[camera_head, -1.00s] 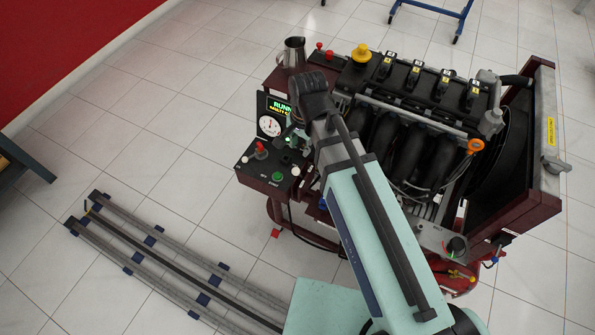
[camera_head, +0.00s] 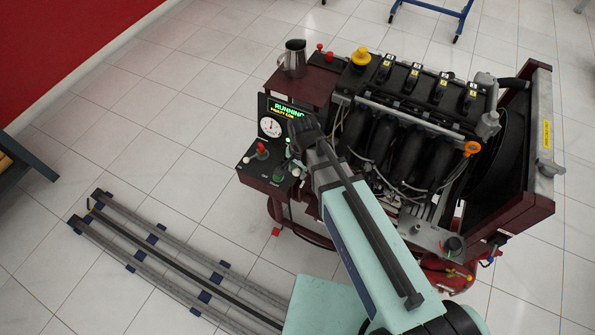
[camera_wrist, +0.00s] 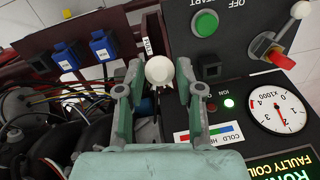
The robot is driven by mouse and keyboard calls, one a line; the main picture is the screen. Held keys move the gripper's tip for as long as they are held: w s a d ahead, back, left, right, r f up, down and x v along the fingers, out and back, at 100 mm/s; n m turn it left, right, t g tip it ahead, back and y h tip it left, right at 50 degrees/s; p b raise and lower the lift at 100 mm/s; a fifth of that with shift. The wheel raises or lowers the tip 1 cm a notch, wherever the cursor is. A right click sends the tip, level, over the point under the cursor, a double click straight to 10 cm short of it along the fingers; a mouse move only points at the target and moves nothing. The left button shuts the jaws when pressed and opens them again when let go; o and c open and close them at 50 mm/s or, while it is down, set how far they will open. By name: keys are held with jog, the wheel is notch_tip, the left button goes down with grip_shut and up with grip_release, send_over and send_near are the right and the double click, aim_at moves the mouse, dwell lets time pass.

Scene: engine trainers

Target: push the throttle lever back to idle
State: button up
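The throttle lever's round white knob (camera_wrist: 159,71) stands beside the control panel in the wrist view, next to a small label strip. My gripper (camera_wrist: 159,78) is partly open, with one finger on each side of the knob. I cannot tell whether either finger touches it.
The panel carries a green start button (camera_wrist: 205,23), a red switch (camera_wrist: 271,51), a white-balled lever (camera_wrist: 300,10) and a dial gauge (camera_wrist: 281,109). A lit display (camera_head: 287,110) reads RUNNING. The engine (camera_head: 412,135) with hoses and wires lies close to the arm. A metal jug (camera_head: 294,57) stands behind.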

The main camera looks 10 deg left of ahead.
jog(key=shift+a+f, duration=0.1)
jog(key=shift+f, duration=1.2)
jog(key=shift+c, duration=0.3)
jog(key=shift+w, duration=0.1)
grip_shut()
